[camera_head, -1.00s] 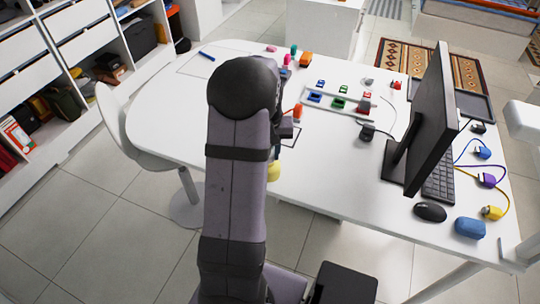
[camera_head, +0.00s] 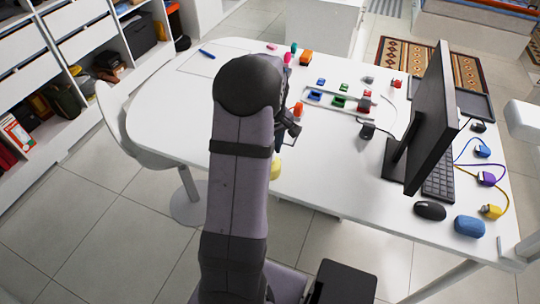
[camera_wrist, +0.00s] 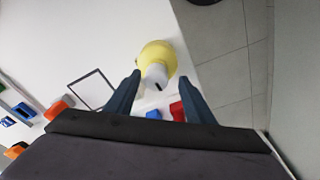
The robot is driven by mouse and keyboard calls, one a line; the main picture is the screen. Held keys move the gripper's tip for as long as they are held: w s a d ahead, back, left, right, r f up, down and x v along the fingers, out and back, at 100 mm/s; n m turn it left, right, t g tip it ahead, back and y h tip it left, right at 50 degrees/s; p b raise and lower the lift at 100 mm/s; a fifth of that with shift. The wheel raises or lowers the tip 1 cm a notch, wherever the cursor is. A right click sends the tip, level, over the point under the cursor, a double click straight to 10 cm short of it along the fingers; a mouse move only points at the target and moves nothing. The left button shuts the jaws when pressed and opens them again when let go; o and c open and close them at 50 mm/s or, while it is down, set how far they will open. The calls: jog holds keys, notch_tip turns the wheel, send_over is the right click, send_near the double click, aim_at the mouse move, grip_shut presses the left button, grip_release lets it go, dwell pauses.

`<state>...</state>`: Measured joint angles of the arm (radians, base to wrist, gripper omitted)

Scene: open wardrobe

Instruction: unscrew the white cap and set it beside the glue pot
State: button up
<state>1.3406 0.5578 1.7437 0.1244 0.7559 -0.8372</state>
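The yellow glue pot (camera_wrist: 158,52) shows in the wrist view near the table edge, with its white cap (camera_wrist: 156,74) pointing toward my gripper. My gripper (camera_wrist: 158,77) is open, with one dark finger on each side of the cap in the picture. I cannot tell whether the fingertips are level with the cap, and I see a gap on both sides. In the head view only part of the yellow pot (camera_head: 276,168) shows at the table's front edge; my arm hides the rest, and the cap is hidden.
A black-outlined square (camera_wrist: 91,90) lies on the table beside the pot. Red (camera_wrist: 177,111) and blue (camera_wrist: 153,114) objects show between the fingers, farther down the picture. A monitor (camera_head: 433,125), keyboard (camera_head: 438,182) and mouse (camera_head: 430,211) stand at the right.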

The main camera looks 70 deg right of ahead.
jog(key=shift+s, duration=0.2)
jog(key=shift+c, duration=0.3)
jog(key=shift+w, duration=0.1)
jog(key=m+p, duration=0.1)
jog(key=m, duration=0.3)
jog(key=m+p, duration=0.1)
jog(key=m, duration=0.3)
jog(key=shift+g+h, duration=0.3)
jog(key=shift+g, duration=0.1)
jog(key=m, duration=0.5)
jog(key=shift+g, duration=0.3)
jog(key=m, duration=0.4)
jog(key=shift+g, duration=0.3)
jog(key=shift+d, duration=0.2)
